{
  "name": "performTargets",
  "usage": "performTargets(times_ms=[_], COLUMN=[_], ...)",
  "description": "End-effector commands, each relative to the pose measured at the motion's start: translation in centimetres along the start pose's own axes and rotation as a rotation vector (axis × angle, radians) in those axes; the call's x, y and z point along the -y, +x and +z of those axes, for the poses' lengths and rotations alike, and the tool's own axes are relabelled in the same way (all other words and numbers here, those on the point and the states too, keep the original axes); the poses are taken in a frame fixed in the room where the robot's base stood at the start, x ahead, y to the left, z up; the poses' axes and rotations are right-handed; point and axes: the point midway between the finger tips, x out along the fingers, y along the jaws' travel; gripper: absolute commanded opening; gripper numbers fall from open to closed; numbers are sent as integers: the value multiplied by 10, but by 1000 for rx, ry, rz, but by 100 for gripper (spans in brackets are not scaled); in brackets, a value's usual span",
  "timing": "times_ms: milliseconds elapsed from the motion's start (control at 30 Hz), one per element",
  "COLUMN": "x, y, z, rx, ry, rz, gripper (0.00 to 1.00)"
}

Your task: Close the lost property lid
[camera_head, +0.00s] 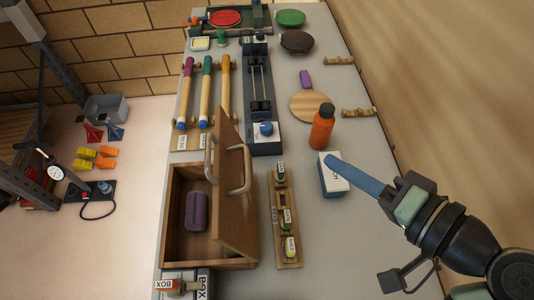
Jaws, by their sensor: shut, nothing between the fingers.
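A brown wooden box (168,215) stands at the near left of the grey table, its top open. Its hinged lid (232,205) stands up steeply along the box's right side. Pale curved handles (246,170) show at the lid's far part. A purple roll-like object (196,211) lies inside the box. The lid hides the right part of the interior. My gripper (331,161) reaches in from the lower right with its long blue fingers together, empty. The fingertips are over or beside a white box (332,180), well right of the lid; contact cannot be told.
A wooden rack with small labelled items (285,215) lies between the lid and the white box. An orange bottle (322,127) stands just beyond my fingertips. Coloured-handled tools (206,90) and a dark rail device (260,85) lie farther back. The table's near right is clear.

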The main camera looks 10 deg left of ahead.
Motion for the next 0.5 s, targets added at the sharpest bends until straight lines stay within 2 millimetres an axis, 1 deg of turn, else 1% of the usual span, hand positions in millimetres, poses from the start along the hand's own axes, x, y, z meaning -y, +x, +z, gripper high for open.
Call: performTargets(times_ms=[33,100,167,233,367,500], x=[-5,-6,-6,-6,-3,0], y=[-6,-11,-13,-10,6,34], z=[12,23,29,32,34,36], rx=[34,70,88,97,101,102], ry=[31,53,61,65,64,64], rz=[-27,-58,-73,-80,-81,-81], gripper=[0,0,0,0,0,0])
